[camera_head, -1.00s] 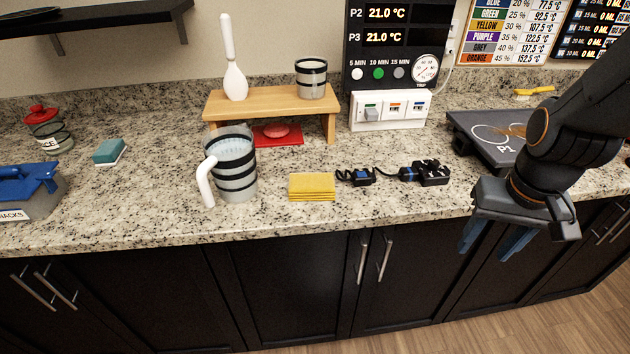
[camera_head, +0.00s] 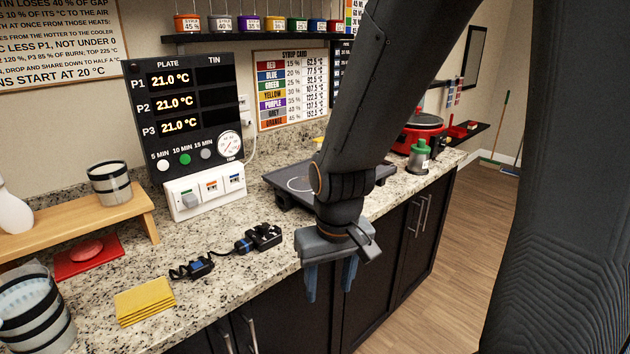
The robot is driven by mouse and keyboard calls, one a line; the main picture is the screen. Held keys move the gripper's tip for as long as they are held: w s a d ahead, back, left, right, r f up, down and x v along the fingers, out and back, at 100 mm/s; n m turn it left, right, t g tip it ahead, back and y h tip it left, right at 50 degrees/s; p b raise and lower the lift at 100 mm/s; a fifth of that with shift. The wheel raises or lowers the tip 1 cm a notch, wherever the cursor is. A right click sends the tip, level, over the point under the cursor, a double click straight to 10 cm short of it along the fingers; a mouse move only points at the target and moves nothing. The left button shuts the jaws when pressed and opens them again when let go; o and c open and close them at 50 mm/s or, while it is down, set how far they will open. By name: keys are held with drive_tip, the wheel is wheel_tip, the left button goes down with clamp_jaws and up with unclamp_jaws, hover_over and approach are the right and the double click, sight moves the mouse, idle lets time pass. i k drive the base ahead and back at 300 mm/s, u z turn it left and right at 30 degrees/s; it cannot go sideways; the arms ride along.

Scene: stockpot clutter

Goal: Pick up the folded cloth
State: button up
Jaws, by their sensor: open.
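The folded cloth (camera_head: 145,300) is a yellow, layered square lying flat on the granite counter near its front edge, at the lower left of the view. My gripper (camera_head: 331,281) is to the right of the cloth, pointing down in front of the counter's front edge. Its two blue fingers are apart with nothing between them. It is well clear of the cloth, and the whole cloth is visible.
A black cable with plugs (camera_head: 258,237) lies between the cloth and my gripper. A striped jug (camera_head: 35,318) stands left of the cloth. A wooden riser (camera_head: 90,216) bears a striped cup (camera_head: 110,184). A dark hotplate (camera_head: 290,186) sits behind my arm.

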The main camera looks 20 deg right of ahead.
sight(134, 305)
drive_tip(key=z, duration=0.5)
drive_tip(key=k, duration=1.2)
drive_tip(key=z, duration=0.4)
drive_tip(key=i, duration=0.95)
drive_tip(key=u, duration=1.2)
drive_tip(key=i, duration=0.8)
drive_tip(key=u, duration=0.85)
